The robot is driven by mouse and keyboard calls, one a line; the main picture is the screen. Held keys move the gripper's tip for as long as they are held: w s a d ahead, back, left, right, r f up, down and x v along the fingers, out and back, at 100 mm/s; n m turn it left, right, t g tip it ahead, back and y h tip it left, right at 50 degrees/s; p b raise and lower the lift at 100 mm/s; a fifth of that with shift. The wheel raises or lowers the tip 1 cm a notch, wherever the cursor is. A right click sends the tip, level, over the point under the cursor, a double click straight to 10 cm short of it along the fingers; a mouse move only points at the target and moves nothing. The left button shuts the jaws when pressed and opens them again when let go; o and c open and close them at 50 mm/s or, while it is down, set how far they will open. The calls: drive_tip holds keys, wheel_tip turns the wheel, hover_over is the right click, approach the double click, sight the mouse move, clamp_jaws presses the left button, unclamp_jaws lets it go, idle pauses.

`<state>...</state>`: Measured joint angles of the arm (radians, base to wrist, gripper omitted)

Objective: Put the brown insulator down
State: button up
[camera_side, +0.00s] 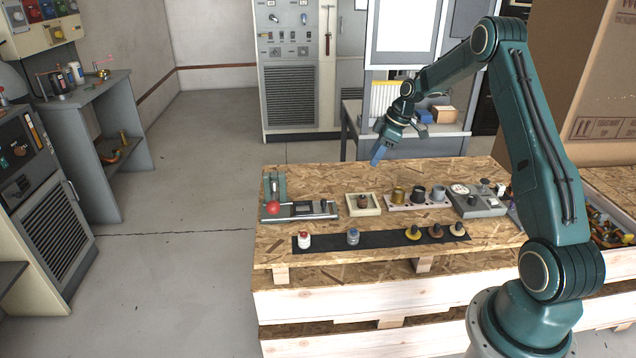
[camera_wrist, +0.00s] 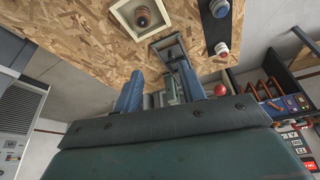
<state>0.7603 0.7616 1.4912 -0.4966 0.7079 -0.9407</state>
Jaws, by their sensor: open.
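A brown insulator (camera_side: 362,201) stands in a small cream square tray (camera_side: 376,211) near the middle of the chipboard worktop. In the wrist view the brown insulator (camera_wrist: 142,17) shows at the top, inside the cream tray (camera_wrist: 117,10). My gripper (camera_side: 378,155) is above the back of the worktop, apart from the tray and higher than it. Its two blue fingers (camera_wrist: 160,80) are spread in the wrist view, with nothing between them. The insulator's underside is hidden.
A lever fixture with a red ball (camera_side: 273,209) stands left of the tray. A holed block with several cylinders (camera_side: 418,203) and a grey meter box (camera_side: 475,204) stand to the right. A black strip (camera_side: 380,240) with several knob-like parts lies in front.

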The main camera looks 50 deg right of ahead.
drive_tip(key=s+a+r+m+h, duration=0.1)
drive_tip(key=s+a+r, duration=0.3)
drive_tip(key=a+r, duration=0.55)
drive_tip(key=s+a+r+m+h, duration=0.1)
drive_tip(key=s+a+r, duration=0.3)
drive_tip(key=a+r, duration=0.5)
drive_tip(key=s+a+m, duration=0.1)
drive_tip(key=s+a, duration=0.3)
drive_tip(key=s, duration=0.3)
drive_tip(key=s+a+m+t, duration=0.1)
drive_tip(key=s+a, duration=0.3)
drive_tip(key=s, duration=0.3)
drive_tip(key=s+a+m, duration=0.2)
drive_tip(key=s+a, duration=0.2)
drive_tip(key=s, duration=0.3)
drive_tip(key=shift+r+t, duration=0.4)
drive_tip(key=shift+r, duration=0.05)
drive_tip(key=shift+a, duration=0.1)
